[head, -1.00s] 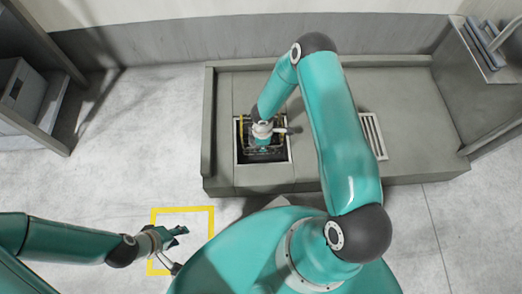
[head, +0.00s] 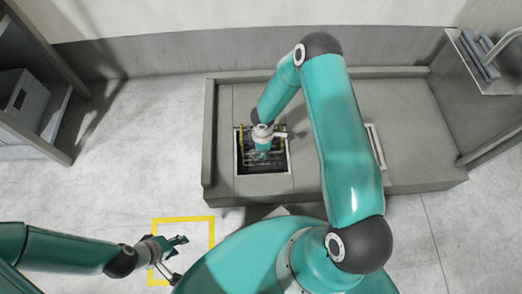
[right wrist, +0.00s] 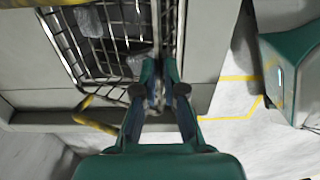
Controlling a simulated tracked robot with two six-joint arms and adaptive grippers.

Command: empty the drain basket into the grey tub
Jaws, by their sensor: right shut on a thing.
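The drain basket (head: 268,162), a dark wire cage with yellow handle parts, is at the square opening in the grey platform. In the right wrist view the basket (right wrist: 108,45) fills the upper left, with pale, translucent-looking scraps inside. My right gripper (head: 262,148) reaches down to it; in the right wrist view its fingers (right wrist: 164,85) are closed at the basket's side. The exact grip point is partly hidden. My left gripper (head: 180,245) is open and empty above the floor. A grey box (head: 22,98), possibly the grey tub, stands at the left shelf.
A yellow square (head: 184,218) is marked on the floor under my left gripper. The grey platform (head: 330,110) has a raised edge and a slotted drain (head: 376,148) right of my arm. A metal shelf (head: 490,65) stands at upper right. Floor left of the platform is clear.

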